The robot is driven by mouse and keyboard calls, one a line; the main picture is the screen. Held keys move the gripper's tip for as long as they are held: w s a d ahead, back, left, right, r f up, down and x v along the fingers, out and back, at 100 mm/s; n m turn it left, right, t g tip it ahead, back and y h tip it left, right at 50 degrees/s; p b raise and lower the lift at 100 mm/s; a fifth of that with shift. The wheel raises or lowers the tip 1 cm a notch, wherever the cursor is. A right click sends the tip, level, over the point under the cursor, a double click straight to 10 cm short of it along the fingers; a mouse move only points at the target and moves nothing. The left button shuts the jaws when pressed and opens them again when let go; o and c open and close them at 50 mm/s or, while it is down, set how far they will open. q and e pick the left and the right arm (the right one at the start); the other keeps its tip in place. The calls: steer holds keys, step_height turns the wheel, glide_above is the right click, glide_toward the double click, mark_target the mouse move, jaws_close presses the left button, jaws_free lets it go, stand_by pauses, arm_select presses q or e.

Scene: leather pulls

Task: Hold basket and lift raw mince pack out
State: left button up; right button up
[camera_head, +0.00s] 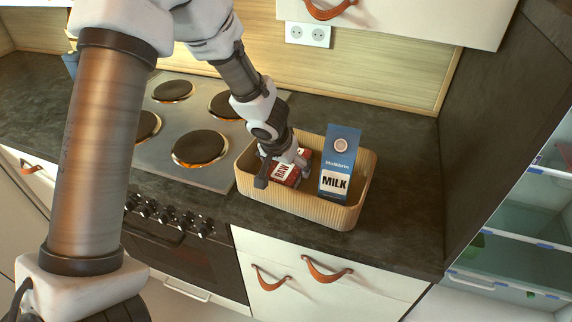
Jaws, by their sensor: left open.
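The ribbed tan basket (318,212) stands on the dark counter, right of the stove. The raw mince pack (284,173), red with a white label reading "RAW", is inside the basket at its left side. My left gripper (276,177) reaches down into the basket, with its fingers open around or beside the pack. I cannot tell whether they touch it. The gripper hides part of the pack. A blue milk carton (341,160) stands upright in the basket's right part. My right gripper is not in view.
The stove (180,130) with several dark burners lies left of the basket. A tall dark panel and an open fridge (510,240) are on the right. A wall socket (308,35) is behind. Counter to the basket's right (405,200) is clear.

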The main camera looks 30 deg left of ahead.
arm_select(q)
steer(key=v, duration=1.2)
